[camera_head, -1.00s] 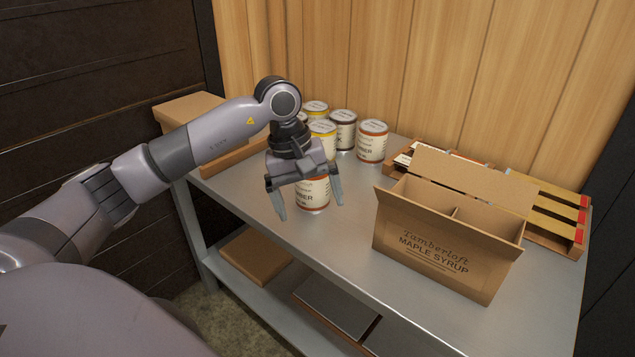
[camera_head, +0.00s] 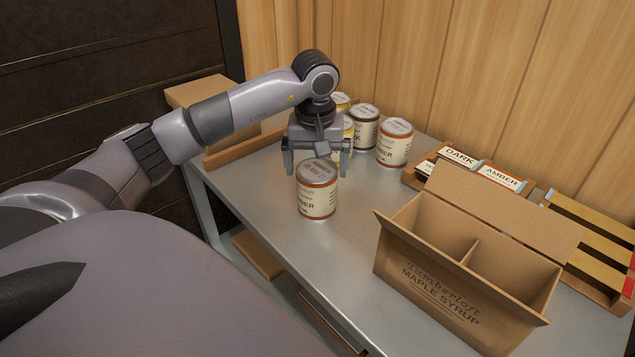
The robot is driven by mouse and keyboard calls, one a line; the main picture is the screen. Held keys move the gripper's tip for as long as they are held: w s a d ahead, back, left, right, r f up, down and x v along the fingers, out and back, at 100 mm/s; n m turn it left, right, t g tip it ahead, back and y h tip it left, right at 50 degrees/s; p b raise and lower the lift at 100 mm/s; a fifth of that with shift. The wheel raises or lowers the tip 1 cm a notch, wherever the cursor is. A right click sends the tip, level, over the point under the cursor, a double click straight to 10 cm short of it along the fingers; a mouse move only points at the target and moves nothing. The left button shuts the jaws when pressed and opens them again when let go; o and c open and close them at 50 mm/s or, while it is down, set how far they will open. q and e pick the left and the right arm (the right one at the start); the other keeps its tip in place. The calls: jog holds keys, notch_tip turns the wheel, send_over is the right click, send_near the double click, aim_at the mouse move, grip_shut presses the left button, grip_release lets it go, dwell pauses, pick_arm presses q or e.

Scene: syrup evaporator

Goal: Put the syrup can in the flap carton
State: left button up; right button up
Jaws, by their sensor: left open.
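The syrup can (camera_head: 317,190), with a cream label reading AMBER and an orange-brown band, stands upright on the metal table in front of the other cans. My left gripper (camera_head: 317,172) is open, fingers pointing down, just behind and above this can. The fingers appear to either side of the can's top; I cannot tell if they touch it. The flap carton (camera_head: 440,285), brown and printed "Tamberloft Maple Syrup", stands open at the right front. A divider splits it into two compartments, and the visible insides look empty. My right gripper is not in view.
More cans (camera_head: 363,127) stand at the back, one orange-banded can (camera_head: 395,143) rightmost. Behind the carton are a tray of label cards (camera_head: 458,158) and a wooden rack (camera_head: 590,240). A cardboard box (camera_head: 195,92) sits at the back left. The table (camera_head: 345,240) is clear between can and carton.

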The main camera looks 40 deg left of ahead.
pick_arm(q)
notch_tip(320, 180, down, 2)
jog(key=shift+w+a+f, duration=0.1)
jog(key=shift+w, duration=0.05)
jog(key=shift+r, duration=0.2)
jog(key=c, duration=1.6)
